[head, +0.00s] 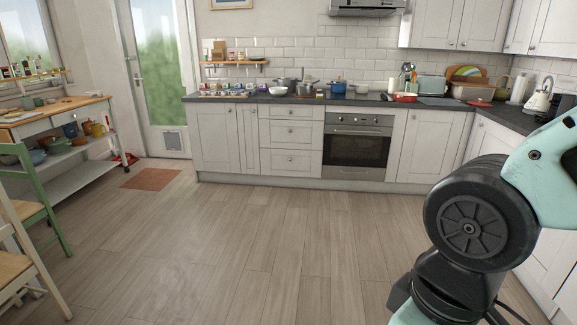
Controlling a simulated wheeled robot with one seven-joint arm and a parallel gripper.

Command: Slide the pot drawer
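A stack of white drawers stands under the dark worktop, left of the oven, in the head view. It has a top drawer (280,112), a middle drawer (275,135) and a bottom drawer (275,163), each with a small knob or handle. All three look shut, with their fronts flush with the cabinets. I cannot tell which one is the pot drawer. My gripper is out of view; only part of my arm shows at the lower right, well in front of the cabinets.
The oven (357,150) is right of the drawers. Pots, including a blue pot (338,87), and other items crowd the worktop (372,99). A wooden trolley (75,180) and chairs stand at the left. A brown mat (152,179) lies by the door. The middle floor is clear.

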